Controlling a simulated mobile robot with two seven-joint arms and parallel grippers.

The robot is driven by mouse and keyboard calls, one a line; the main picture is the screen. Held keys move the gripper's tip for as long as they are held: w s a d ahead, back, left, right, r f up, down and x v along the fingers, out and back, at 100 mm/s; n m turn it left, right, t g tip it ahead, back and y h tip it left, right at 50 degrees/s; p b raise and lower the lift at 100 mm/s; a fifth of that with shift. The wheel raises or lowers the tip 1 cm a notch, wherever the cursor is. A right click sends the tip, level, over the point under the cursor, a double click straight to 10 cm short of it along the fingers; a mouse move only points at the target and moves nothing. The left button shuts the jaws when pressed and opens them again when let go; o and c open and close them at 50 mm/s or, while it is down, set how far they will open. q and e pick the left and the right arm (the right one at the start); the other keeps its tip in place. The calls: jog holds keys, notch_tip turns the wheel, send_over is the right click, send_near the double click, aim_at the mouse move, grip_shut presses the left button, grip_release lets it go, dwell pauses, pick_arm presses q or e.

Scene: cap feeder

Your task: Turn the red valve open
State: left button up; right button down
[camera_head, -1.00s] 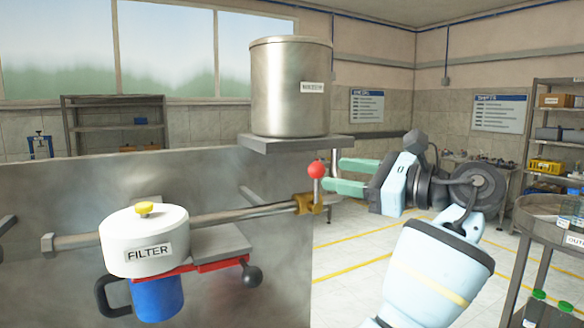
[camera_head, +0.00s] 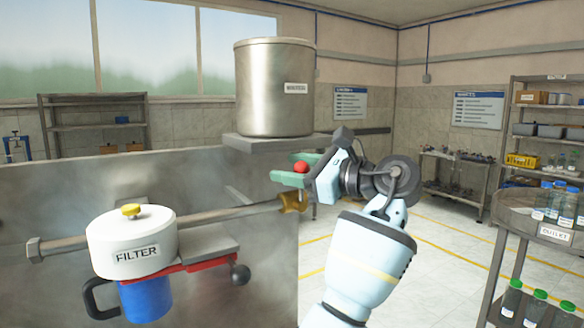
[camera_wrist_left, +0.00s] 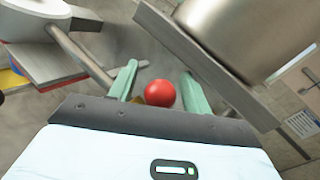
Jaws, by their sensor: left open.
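The red valve's ball knob (camera_head: 300,167) sits above the brass valve body (camera_head: 291,203), on the pipe at the panel's right edge. My left gripper (camera_head: 290,167) is open, with its green fingers on either side of the knob. In the left wrist view, the red knob (camera_wrist_left: 160,93) lies between the two spread fingers of the left gripper (camera_wrist_left: 158,75), closer to the right one. Whether a finger touches it, I cannot tell. My right gripper is not in view.
A steel tank (camera_head: 275,88) stands on a shelf (camera_head: 262,148) just above the gripper. A white filter housing (camera_head: 132,245) with a blue cup (camera_head: 146,298) is at left on the pipe. A cart (camera_head: 520,208) with bottles stands at right.

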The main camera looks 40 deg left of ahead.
pick_arm(q)
grip_shut()
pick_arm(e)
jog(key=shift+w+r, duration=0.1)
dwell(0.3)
pick_arm(q)
jog(key=shift+w+r+m, duration=0.1)
jog(key=shift+w+m, duration=0.1)
jog(key=shift+m, duration=0.1)
jog(key=shift+w+d+m+y+p, duration=0.2)
jog(key=shift+w+m+y+p, duration=0.15)
jog(key=shift+m, duration=0.25)
jog(key=shift+w+d+f+m+t+y, duration=0.15)
jog(key=shift+w+m+y, duration=0.2)
jog(key=shift+m, duration=0.2)
jog(key=shift+w+d+f+m+t+y, duration=0.1)
jog(key=shift+w+m+t+y, duration=0.1)
jog(key=shift+w+m, duration=0.25)
jog(key=shift+w+d+f+m+t+y, duration=0.25)
jog(key=shift+w+m+y, duration=0.1)
jog(key=shift+m, duration=0.5)
jog(key=shift+w+d+f+m+t+y, duration=0.1)
jog(key=shift+w+m+t+y, duration=0.2)
jog(key=shift+m, duration=0.55)
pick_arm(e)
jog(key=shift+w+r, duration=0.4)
pick_arm(q)
jog(key=shift+w, duration=0.1)
